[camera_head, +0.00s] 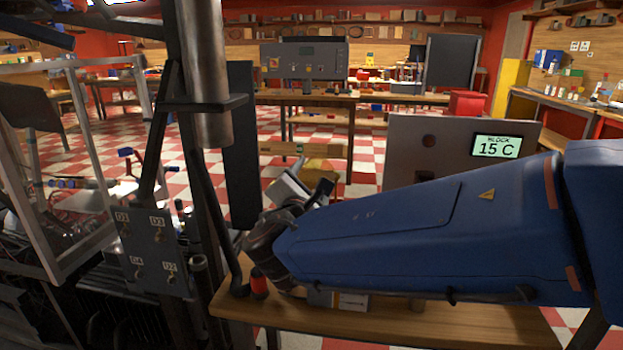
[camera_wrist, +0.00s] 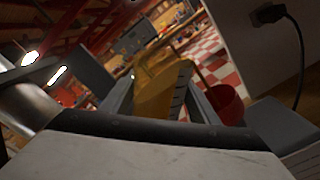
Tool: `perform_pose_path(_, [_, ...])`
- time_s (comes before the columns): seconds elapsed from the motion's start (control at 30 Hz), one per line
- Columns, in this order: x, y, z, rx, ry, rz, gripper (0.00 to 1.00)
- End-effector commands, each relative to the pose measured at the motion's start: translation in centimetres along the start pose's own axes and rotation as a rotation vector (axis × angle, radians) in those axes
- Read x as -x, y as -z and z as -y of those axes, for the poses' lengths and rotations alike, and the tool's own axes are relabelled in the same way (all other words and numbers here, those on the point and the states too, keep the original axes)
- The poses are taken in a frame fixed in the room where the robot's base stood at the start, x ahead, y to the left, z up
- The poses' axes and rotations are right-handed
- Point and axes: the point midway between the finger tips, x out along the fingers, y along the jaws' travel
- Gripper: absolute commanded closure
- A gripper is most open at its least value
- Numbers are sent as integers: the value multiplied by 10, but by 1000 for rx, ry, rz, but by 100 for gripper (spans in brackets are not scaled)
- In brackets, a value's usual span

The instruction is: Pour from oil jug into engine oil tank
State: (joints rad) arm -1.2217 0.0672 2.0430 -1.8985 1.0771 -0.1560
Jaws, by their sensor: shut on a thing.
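A yellow-amber oil jug (camera_wrist: 160,92) stands out between the two grey fingers of my gripper (camera_wrist: 157,100) in the wrist view, and my gripper is shut on it. In the head view my gripper (camera_head: 303,187) is at the end of my blue arm, above the wooden bench, and a yellowish part of the jug (camera_head: 322,172) shows just behind it. The jug's spout and its contents cannot be made out. I cannot pick out the engine oil tank in either view.
A wooden bench (camera_head: 400,318) lies below my arm. A metal frame with a switch plate (camera_head: 152,250) and a thick pipe (camera_head: 203,75) stand close on the left. A red bucket (camera_wrist: 228,104) shows in the wrist view.

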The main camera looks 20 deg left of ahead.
Motion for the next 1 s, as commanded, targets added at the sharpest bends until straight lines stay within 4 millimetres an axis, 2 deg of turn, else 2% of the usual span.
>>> perform_pose_path(0.43, [0, 0, 0, -4, -1, 1, 82])
perform_pose_path(0.67, [0, 2, 1, -90, -1, 1, 82])
perform_pose_path(1.0, [0, 2, 1, -91, -1, 1, 82])
